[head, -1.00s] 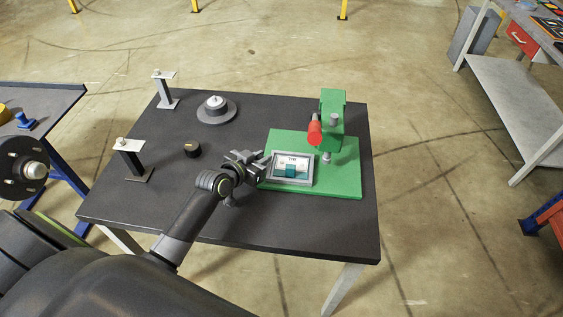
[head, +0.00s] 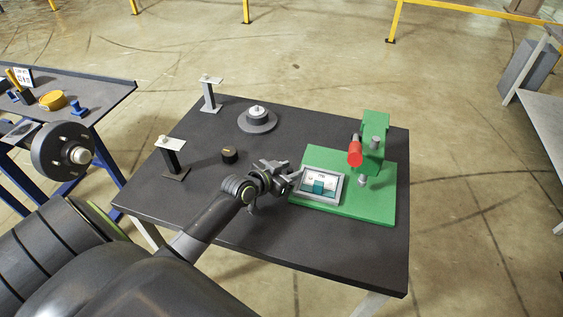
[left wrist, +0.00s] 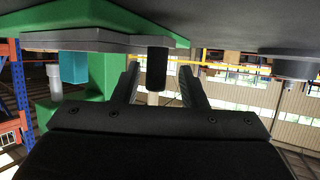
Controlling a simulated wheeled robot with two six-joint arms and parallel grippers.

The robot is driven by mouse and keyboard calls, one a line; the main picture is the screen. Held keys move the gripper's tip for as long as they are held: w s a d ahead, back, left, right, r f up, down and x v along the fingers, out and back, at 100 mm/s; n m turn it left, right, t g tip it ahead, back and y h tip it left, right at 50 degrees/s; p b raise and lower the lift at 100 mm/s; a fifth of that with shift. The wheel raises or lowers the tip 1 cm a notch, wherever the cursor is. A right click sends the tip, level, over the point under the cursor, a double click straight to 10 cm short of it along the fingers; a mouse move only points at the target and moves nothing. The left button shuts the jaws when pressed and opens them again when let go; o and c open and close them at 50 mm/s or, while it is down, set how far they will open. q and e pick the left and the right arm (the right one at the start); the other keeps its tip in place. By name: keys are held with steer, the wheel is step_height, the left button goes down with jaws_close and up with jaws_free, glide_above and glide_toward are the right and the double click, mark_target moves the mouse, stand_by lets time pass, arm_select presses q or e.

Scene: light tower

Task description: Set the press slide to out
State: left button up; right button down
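The green press (head: 370,150) stands on the right part of the dark table, with a red handle (head: 355,151) on its column. Its slide is a grey-framed tray (head: 339,192) with a teal block (head: 319,188), on the green base (head: 372,205). My left gripper (head: 292,170) is at the tray's left end. In the left wrist view the fingers (left wrist: 160,88) stand apart on either side of a dark knob (left wrist: 157,68), with gaps on both sides. The grey slide plate (left wrist: 95,42) and teal block (left wrist: 73,66) also show there. The right gripper is out of view.
On the dark table (head: 245,235) are a round grey stepped part (head: 257,120), a small black knob (head: 229,155) and two post stands (head: 173,158) (head: 210,95). A blue-legged bench (head: 110,95) is at the left. The table's front middle is clear.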

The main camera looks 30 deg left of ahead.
arm_select(q)
steer(key=v, duration=1.7)
steer(key=shift+s, duration=0.2)
steer(key=shift+a, duration=0.1)
steer(key=s+d+f+g+y, duration=0.1)
steer(key=s+f, duration=0.1)
steer(key=s+d+f+g+y, duration=0.1)
steer(key=s+f+g, duration=0.1)
steer(key=s, duration=0.1)
steer(key=s+d+f+n+g+y, duration=0.1)
steer(key=s+f, duration=0.1)
steer(key=shift+s+g, duration=0.3)
steer(key=shift+s, duration=0.1)
steer(key=s+d+f+n+g+y, duration=0.1)
steer(key=s+d+f+n+g, duration=0.1)
steer(key=s+g, duration=0.5)
steer(key=s+a+f, duration=0.1)
steer(key=s+f, duration=0.1)
steer(key=f, duration=1.1)
steer(key=s+a+f, duration=0.1)
steer(key=f, duration=1.2)
steer(key=s+d+f, duration=0.1)
steer(key=s+f, duration=1.3)
steer(key=shift+s+d, duration=0.2)
steer(key=shift+s, duration=0.05)
